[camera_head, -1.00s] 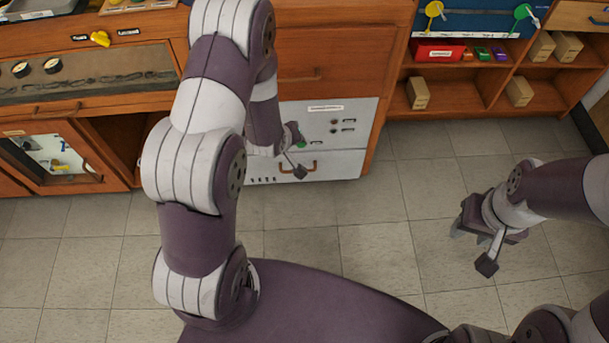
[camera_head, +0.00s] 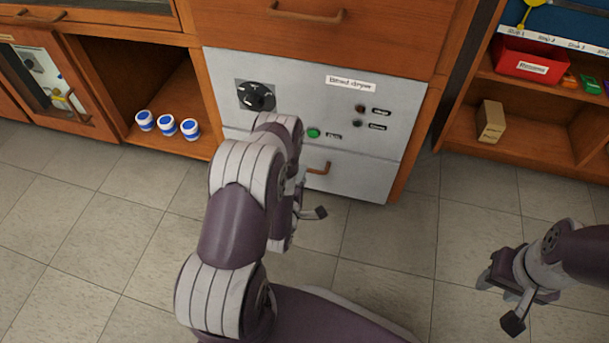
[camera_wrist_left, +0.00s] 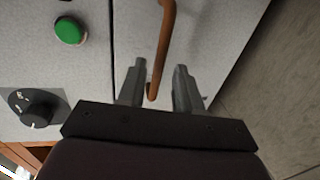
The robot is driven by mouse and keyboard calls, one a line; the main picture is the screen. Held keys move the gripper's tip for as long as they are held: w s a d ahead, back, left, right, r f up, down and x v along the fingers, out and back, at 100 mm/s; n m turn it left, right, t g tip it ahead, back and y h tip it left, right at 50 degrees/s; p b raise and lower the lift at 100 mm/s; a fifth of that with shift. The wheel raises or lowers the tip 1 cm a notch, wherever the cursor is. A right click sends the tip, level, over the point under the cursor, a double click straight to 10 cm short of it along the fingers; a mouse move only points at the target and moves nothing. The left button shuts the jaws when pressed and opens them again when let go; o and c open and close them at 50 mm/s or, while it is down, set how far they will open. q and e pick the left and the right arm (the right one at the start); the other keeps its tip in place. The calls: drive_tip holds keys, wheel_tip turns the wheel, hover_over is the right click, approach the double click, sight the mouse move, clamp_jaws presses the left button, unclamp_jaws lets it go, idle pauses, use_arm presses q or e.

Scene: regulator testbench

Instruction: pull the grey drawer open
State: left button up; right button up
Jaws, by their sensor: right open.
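In the left wrist view the handle (camera_wrist_left: 165,35) runs up between the two fingers of my left gripper (camera_wrist_left: 158,80), which is open with a finger on each side and visible gaps. I cannot tell whether either finger touches the handle. My right gripper (camera_head: 489,281) is open and empty, well right of the drawer.
The dryer's upper panel has a black dial (camera_head: 257,95) and a green button (camera_head: 313,133). Blue-and-white jars (camera_head: 167,124) stand in the cubby at left. A shelf with a red bin (camera_head: 533,60) is at right. The tiled floor before the drawer is clear.

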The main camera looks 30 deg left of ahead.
use_arm(q)
drive_tip(key=b+x, duration=0.1)
drive_tip(key=x, duration=0.3)
use_arm(e)
wheel_tip(320, 180, down, 2)
drive_tip(key=shift+f, duration=0.1)
use_arm(q)
clamp_jaws()
use_arm(e)
drive_tip(key=shift+s, duration=0.15)
